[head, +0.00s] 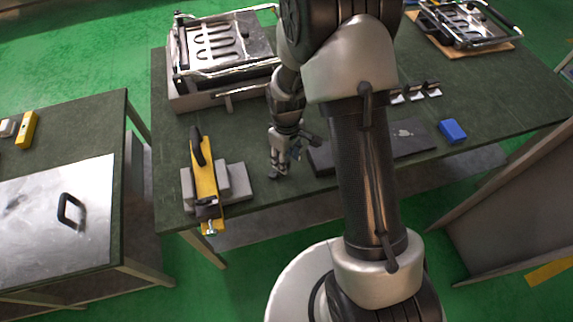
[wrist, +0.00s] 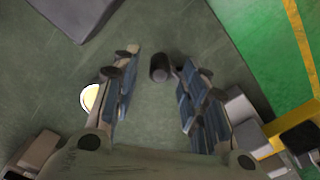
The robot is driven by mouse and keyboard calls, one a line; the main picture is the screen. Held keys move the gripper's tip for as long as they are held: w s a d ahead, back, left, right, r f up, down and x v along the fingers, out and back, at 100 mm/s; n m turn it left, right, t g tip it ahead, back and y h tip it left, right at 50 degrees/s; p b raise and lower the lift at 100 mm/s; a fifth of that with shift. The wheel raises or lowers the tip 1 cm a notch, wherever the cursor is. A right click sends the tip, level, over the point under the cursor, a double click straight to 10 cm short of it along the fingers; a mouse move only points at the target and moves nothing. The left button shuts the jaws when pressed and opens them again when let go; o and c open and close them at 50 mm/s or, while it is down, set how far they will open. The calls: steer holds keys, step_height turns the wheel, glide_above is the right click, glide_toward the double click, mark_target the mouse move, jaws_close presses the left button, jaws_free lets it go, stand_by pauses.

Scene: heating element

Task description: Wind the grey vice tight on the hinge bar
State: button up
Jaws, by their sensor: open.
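The grey vice (head: 240,188) stands near the front left of the dark table, with grey blocks on both sides of the yellow hinge bar (head: 207,180). The bar carries a black handle, and a small metal fitting shows at its near end. My gripper (head: 284,168) is open, pointing down over the table to the right of the vice and apart from it. In the wrist view, the open fingers (wrist: 155,75) hold nothing clear. The vice (wrist: 241,107) and yellow bar (wrist: 278,136) are partly hidden at lower right. A dark round piece shows between the fingertips; I cannot tell what it belongs to.
A dark flat box (head: 322,160) lies just right of my gripper. A blue block (head: 452,131) lies farther right. A metal heating appliance (head: 222,50) stands behind. A pale yellow disc (wrist: 90,98) shows beside the left finger. The table's front edge is close.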

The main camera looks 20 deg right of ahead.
steer(key=shift+f, duration=1.45)
jaws_close()
